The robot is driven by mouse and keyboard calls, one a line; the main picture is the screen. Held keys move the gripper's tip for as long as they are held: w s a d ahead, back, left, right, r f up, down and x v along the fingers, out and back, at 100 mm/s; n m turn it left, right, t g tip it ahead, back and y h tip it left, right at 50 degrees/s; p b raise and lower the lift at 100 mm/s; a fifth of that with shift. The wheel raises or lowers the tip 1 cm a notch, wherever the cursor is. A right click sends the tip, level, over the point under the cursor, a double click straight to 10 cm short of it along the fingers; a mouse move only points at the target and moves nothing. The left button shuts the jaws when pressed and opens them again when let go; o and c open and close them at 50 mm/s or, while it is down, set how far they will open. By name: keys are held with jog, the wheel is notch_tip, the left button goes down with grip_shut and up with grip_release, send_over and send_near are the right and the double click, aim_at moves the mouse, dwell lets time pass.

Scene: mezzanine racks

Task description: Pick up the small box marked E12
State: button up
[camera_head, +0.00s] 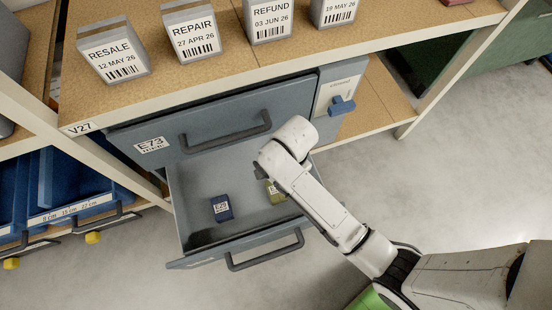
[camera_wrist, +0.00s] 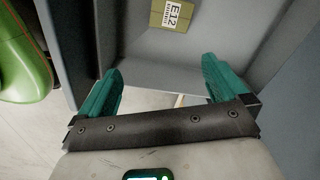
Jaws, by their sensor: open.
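The small box marked E12 (camera_wrist: 172,14) is olive-yellow with a pale label and lies in the open grey drawer (camera_head: 192,212). In the head view the box (camera_head: 275,191) is partly hidden by my arm. In the wrist view it is at the top edge, partly cut off, beyond my fingertips and apart from them. My gripper (camera_wrist: 162,68) has two teal fingers, spread wide with nothing between them. In the head view the gripper is mostly hidden behind my arm's end, over the drawer's right side.
A dark blue labelled box (camera_head: 221,208) lies left of the E12 box in the drawer. A closed drawer marked E73 (camera_head: 235,110) is above. The drawer's front handle (camera_head: 265,252) sticks out. Boxes, including one marked REPAIR (camera_head: 193,33), stand on the shelf. Grey floor (camera_head: 480,150) is clear at right.

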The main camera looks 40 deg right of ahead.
aim_at(276, 190)
jog(key=w+f+m+b, duration=0.1)
jog(key=f+b, duration=0.2)
jog(key=f, duration=0.3)
jog(key=w+a+f+m+b, duration=0.1)
jog(key=f+m+b, duration=0.1)
jog(key=f, duration=0.5)
jog(key=w+a+f+m+b, duration=0.1)
jog(key=f+b, duration=0.3)
jog(key=f, duration=0.3)
jog(key=shift+a+f, duration=0.25)
jog(key=c, duration=0.7)
